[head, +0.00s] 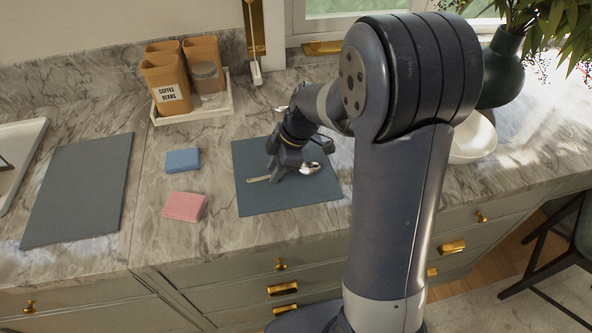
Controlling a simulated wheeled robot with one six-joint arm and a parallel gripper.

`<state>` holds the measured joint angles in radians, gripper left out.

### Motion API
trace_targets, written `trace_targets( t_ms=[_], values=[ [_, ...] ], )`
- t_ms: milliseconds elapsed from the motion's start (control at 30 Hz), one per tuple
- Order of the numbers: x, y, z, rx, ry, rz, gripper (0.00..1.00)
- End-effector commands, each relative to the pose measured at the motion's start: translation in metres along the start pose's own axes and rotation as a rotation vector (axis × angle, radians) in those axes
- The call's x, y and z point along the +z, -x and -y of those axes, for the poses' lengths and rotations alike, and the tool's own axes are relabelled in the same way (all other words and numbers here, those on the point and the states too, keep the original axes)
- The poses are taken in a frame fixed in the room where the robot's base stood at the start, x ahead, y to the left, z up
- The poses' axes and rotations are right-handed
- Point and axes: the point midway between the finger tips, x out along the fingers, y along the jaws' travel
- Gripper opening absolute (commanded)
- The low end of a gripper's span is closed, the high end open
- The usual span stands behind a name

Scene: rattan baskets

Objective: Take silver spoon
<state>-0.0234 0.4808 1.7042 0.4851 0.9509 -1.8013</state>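A silver spoon (311,168) lies on the dark blue-grey mat (285,203) in the middle of the counter. Its shiny bowl shows just right of my gripper (280,174). A thin, light metal strip (258,179) shows left of the gripper; I cannot tell whether it is the same spoon's handle or another utensil. My gripper points down, low over the mat, between the bowl and the strip. It hides what lies between them. The fingers are small and dark, so I cannot tell whether they are open, shut or touching the spoon.
A blue sponge (182,160) and a pink sponge (185,206) lie left of the mat. A tray (213,112) with canisters stands at the back. A white bowl (474,140) and a green vase (502,72) stand at right. A second dark mat (80,190) lies far left.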

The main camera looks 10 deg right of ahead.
Motion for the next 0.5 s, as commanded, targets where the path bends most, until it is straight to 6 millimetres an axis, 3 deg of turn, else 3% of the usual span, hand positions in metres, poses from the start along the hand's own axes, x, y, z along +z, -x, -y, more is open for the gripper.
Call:
trace_targets(
  t_ms=[300, 500],
  values=[
    [0.0, 0.0003, 0.0, 0.0, 0.0, 0.0, 0.01],
    [0.0, 0.0004, -0.0001, 0.0, 0.0, 0.0, 0.0]
  ],
)
